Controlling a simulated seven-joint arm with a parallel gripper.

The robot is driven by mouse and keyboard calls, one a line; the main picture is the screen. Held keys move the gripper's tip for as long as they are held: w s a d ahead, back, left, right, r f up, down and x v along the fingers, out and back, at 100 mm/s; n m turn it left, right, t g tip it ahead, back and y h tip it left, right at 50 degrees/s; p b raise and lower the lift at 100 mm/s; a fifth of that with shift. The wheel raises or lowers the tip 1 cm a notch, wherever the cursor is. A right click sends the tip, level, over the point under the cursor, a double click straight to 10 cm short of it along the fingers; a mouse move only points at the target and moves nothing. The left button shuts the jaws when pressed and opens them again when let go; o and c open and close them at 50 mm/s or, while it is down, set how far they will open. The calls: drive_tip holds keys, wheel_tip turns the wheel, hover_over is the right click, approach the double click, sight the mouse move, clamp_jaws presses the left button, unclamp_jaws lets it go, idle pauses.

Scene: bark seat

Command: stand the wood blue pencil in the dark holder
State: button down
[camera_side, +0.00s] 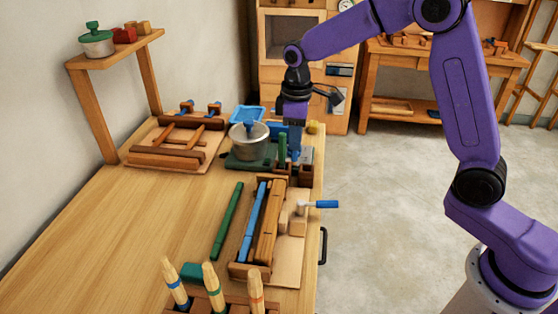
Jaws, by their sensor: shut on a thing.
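My gripper (294,150) points down at the far right part of the table. It is shut on a slim, upright blue piece (296,138), which looks like the wood blue pencil; its lower end is hard to make out. A green upright piece (282,150) stands just left of the fingers. A small dark block (305,171), which looks like the dark holder, is just below and right of the fingers. I cannot tell whether the blue piece is inside it or above it.
A grey pot (248,137) stands left of my gripper. A wooden tray (240,270) holds long sticks, one blue; a green stick (228,221) lies beside it. A blue-handled tool (322,204) sticks out right. Banded pegs (213,287) stand in front. The left tabletop is clear.

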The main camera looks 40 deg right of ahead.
drive_tip(key=w+d, duration=0.2)
drive_tip(key=d, duration=0.5)
drive_tip(key=shift+w+a+f, duration=0.1)
drive_tip(key=shift+a+f, duration=0.05)
drive_tip(key=shift+f, duration=2.25)
drive_tip(key=shift+a+f, duration=0.1)
drive_tip(key=shift+f, duration=2.3)
drive_tip(key=shift+f, duration=0.35)
drive_tip(key=c, duration=0.7)
unclamp_jaws()
wheel_tip(320, 180, up, 7)
